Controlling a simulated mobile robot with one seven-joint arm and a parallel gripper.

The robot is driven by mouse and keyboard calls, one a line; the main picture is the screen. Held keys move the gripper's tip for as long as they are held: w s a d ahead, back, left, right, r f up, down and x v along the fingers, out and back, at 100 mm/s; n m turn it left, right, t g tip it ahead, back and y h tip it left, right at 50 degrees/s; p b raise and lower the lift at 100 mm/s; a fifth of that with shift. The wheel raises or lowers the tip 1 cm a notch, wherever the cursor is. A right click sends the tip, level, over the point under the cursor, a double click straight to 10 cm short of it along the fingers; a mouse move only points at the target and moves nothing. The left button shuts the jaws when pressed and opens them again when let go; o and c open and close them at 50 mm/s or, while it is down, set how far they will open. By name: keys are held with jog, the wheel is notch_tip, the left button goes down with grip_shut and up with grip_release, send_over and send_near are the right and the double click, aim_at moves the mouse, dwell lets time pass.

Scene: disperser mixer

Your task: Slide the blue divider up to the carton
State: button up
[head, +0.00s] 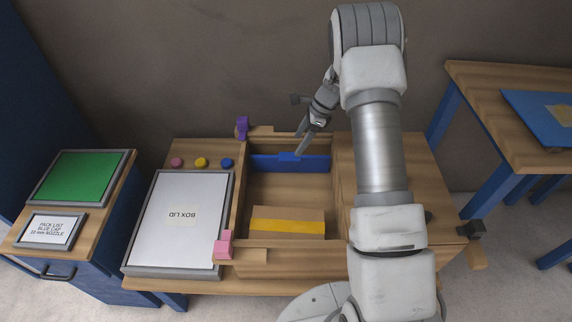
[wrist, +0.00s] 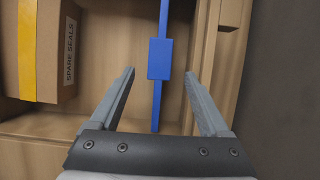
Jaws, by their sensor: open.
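The blue divider (head: 262,163) stands across the far end of the wooden bin, with a raised blue block at its middle. In the wrist view, the divider (wrist: 158,110) and its block (wrist: 159,58) show between my two fingers. The carton (head: 285,213) sits at the near end of the bin, brown with a yellow stripe; bare floor separates it from the divider. The wrist view shows the carton (wrist: 55,50) labelled SPARE SEALS. My gripper (head: 302,142) is open above the divider's block; it also shows in the wrist view (wrist: 160,73). Contact cannot be told.
The bin (head: 240,208) has wooden side walls. A white box lid (head: 180,225) lies to its left, with pink, yellow and blue caps behind it. A purple clamp (head: 242,127) and a pink one (head: 223,246) sit at the bin's left corners. Another table (head: 500,100) stands right.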

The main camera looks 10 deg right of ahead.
aim_at(286, 171)
jog(key=b+x, duration=0.2)
jog(key=x, duration=0.9)
jog(key=shift+w+a+f, duration=0.1)
jog(key=shift+f, duration=0.1)
grip_shut()
dwell(0.9)
